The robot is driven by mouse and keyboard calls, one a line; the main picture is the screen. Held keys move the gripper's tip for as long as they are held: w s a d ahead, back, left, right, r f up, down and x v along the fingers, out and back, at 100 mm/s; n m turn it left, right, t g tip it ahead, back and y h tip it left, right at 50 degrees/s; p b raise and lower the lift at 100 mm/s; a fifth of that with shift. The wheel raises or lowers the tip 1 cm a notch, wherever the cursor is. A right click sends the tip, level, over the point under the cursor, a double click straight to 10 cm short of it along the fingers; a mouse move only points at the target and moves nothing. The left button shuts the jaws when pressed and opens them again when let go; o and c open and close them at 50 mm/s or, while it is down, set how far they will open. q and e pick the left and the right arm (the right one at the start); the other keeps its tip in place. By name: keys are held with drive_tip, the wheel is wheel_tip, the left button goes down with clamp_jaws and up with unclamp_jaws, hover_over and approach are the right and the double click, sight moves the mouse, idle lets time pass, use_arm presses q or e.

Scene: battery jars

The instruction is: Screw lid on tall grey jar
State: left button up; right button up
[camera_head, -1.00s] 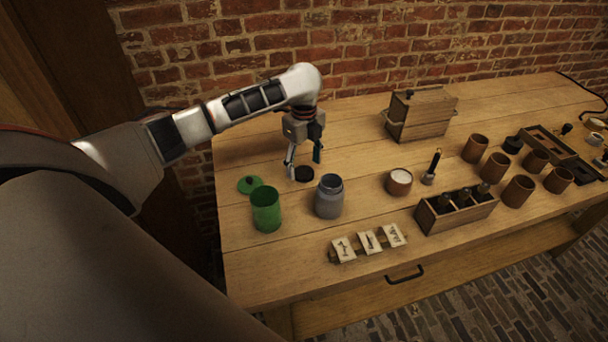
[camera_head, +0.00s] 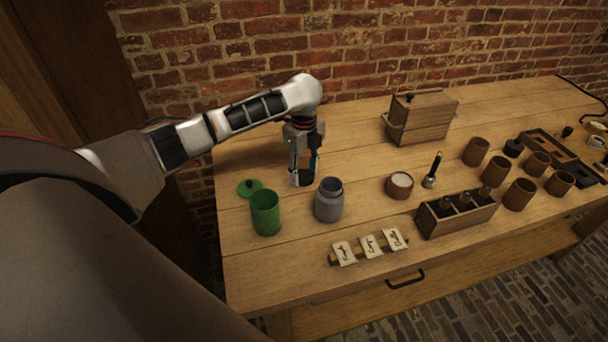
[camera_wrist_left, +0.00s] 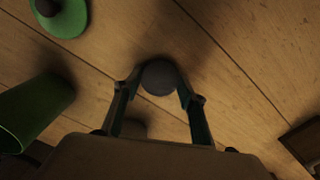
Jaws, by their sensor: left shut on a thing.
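The tall grey jar (camera_head: 329,204) stands upright and open-topped on the table in the head view. My left gripper (camera_head: 304,179) is just behind and left of it, pointing down, shut on a dark round lid (camera_head: 307,177). In the left wrist view the lid (camera_wrist_left: 160,77) sits between the two fingertips of my left gripper (camera_wrist_left: 161,84). I cannot tell whether the lid still touches the table. The lid is apart from the jar. My right gripper is not in view.
A green jar (camera_head: 265,213) and its green lid (camera_head: 249,187) stand left of the grey jar. A small pot with white contents (camera_head: 399,185) is to the right. Label cards (camera_head: 372,246) lie in front. A wooden box (camera_head: 421,118) stands behind, with several brown cups farther right.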

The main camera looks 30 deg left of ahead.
use_arm(q)
wheel_tip(320, 180, up, 11)
drive_tip(key=p, duration=0.3)
wheel_tip(320, 180, up, 8)
drive_tip(key=p, duration=0.2)
hover_over(304, 175)
drive_tip(key=shift+s+r, duration=0.1)
drive_tip(key=shift+r, duration=0.4)
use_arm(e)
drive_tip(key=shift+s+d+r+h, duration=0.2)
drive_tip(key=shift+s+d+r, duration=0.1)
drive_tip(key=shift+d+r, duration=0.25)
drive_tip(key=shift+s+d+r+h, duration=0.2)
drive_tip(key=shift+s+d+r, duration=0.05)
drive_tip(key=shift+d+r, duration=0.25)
use_arm(q)
drive_tip(key=shift+d, duration=0.15)
drive_tip(key=s+d+f+n, duration=0.1)
drive_tip(key=s+d+n, duration=1.1)
drive_tip(key=n, duration=0.9)
drive_tip(key=shift+s+d+f, duration=0.35)
drive_tip(key=shift+s+f, duration=0.05)
drive_tip(key=shift+s, duration=0.25)
